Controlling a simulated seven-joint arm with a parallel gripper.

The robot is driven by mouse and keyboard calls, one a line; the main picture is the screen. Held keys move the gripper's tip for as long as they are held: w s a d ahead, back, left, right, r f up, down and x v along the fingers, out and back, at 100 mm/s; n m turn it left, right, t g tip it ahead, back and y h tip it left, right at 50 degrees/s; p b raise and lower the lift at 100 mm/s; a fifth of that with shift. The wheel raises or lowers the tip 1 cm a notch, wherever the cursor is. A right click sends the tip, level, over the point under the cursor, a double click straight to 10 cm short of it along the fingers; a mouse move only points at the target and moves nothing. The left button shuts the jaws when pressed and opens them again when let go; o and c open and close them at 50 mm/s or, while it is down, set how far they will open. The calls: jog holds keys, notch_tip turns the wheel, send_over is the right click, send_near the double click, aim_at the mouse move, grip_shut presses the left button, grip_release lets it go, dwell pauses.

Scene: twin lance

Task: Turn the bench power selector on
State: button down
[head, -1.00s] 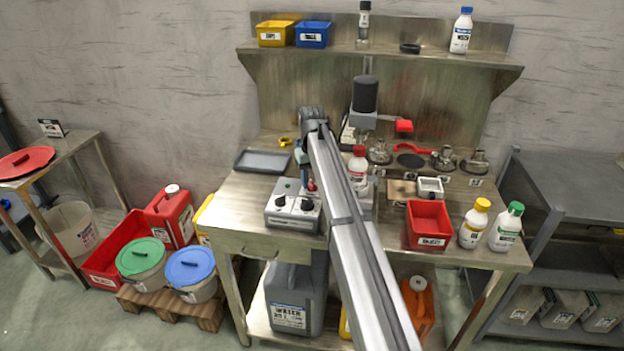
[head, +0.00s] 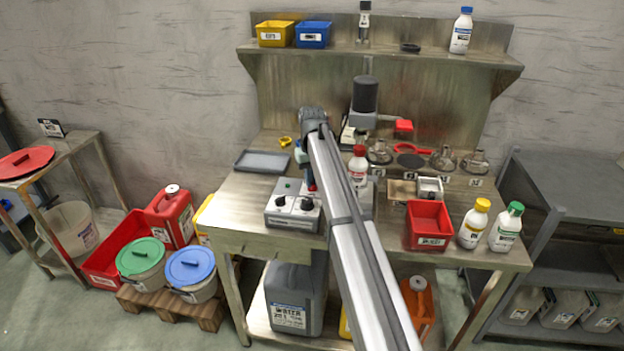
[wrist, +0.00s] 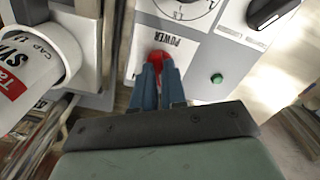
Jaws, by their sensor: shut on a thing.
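The bench power selector is a red knob (wrist: 158,62) beside the printed word POWER on the light grey control box (wrist: 200,50). In the head view the box (head: 280,220) stands on the left front part of the bench, with two black knobs on its face. My gripper (wrist: 160,75) points at the panel, its blue-grey fingers closed on the red knob. The fingers hide much of the knob, so its exact angle is unclear. A green light (wrist: 217,78) is on the panel right of the knob. In the head view my arm partly hides the gripper (head: 312,187).
A white bottle with a red cap (head: 358,165) stands close right of my gripper, in a holder. A grey tray (head: 262,161) lies behind the box. A red bin (head: 429,224) and two capped bottles stand at the right. The bench left of the box is clear.

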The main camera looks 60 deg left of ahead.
jog(key=m, duration=0.5)
jog(key=shift+w, duration=0.1)
jog(key=m, duration=0.6)
jog(key=shift+m, duration=0.3)
dwell(0.4)
jog(key=c, duration=1.2)
grip_release()
jog(key=shift+r, duration=0.1)
notch_tip(320, 180, up, 14)
jog(key=shift+d+f, duration=0.1)
jog(key=shift+f, duration=0.1)
